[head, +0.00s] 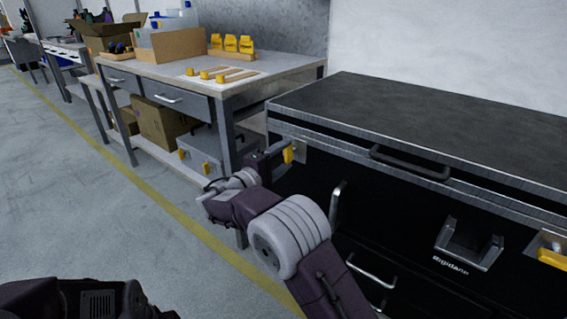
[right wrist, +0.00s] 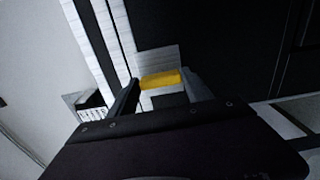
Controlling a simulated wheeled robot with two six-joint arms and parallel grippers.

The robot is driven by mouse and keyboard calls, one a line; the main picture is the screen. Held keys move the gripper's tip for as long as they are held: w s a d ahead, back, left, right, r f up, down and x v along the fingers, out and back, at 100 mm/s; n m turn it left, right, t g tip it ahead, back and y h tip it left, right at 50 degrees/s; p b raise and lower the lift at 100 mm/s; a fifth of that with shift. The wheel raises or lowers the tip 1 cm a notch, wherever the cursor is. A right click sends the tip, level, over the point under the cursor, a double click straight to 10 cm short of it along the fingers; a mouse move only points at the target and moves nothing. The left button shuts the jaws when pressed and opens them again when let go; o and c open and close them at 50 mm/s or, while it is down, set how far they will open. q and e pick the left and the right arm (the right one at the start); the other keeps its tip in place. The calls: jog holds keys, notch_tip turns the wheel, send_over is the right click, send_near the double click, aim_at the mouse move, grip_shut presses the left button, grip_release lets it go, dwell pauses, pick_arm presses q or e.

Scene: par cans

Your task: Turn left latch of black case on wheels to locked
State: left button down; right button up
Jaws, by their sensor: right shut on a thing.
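The black case on wheels (head: 420,125) stands at the right with its metal-edged lid down. Its left latch, a yellow handle (head: 288,155) on a metal plate, is at the upper left of the front face and looks roughly upright. In the right wrist view the yellow handle (right wrist: 161,80) spans the gap between my fingers. My right gripper (head: 280,152) is shut on this handle; its fingertips (right wrist: 160,88) sit at the handle's two ends. The right latch (head: 552,258), also yellow, lies sideways at the right edge. My left gripper is out of view.
A workbench (head: 220,80) with drawers stands left of the case, with yellow items and boxes on top. A grey box (head: 205,155) with a yellow latch is below it. A black handle (head: 410,162) and metal handles project from the case front. Floor at left is clear.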

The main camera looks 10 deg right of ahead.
jog(key=shift+f+m, duration=0.1)
jog(key=shift+m, duration=0.2)
dwell(0.4)
jog(key=o, duration=1.4)
jog(key=shift+c, duration=0.2)
jog(key=p+v, duration=0.4)
jog(key=v, duration=0.5)
